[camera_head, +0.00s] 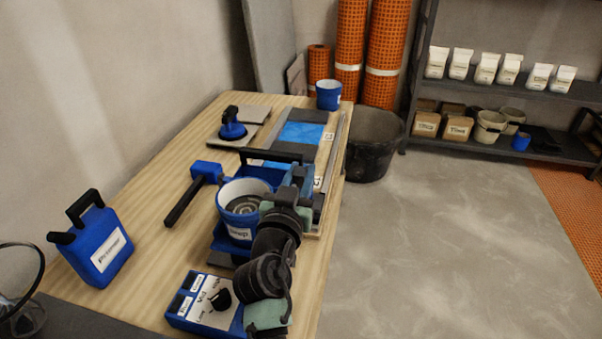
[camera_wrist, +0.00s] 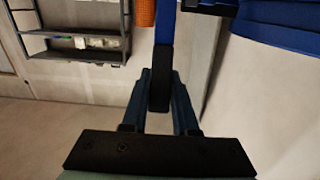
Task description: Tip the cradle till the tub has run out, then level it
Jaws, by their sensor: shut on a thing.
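The blue cradle (camera_head: 220,241) stands on the wooden table with a black bar across its back. The tub (camera_head: 238,234), blue outside with a pale rim and a white label, sits in it and looks roughly upright. Its inside shows grey; how much is left I cannot tell. My gripper (camera_head: 301,174) is at the cradle's right side, its fingers partly hidden by my wrist. In the wrist view my gripper (camera_wrist: 160,85) is shut on a black grip (camera_wrist: 160,62) at the end of a blue bar (camera_wrist: 165,22). The bar's joint with the cradle is hidden.
A blue control box (camera_head: 207,306) with a dial and a blue jug (camera_head: 96,243) stand nearer. A blue-headed tool (camera_head: 185,200) lies left of the cradle. Behind are a tile with a suction lifter (camera_head: 232,127), a blue panel (camera_head: 302,134) and a cup (camera_head: 328,95). Floor right is clear.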

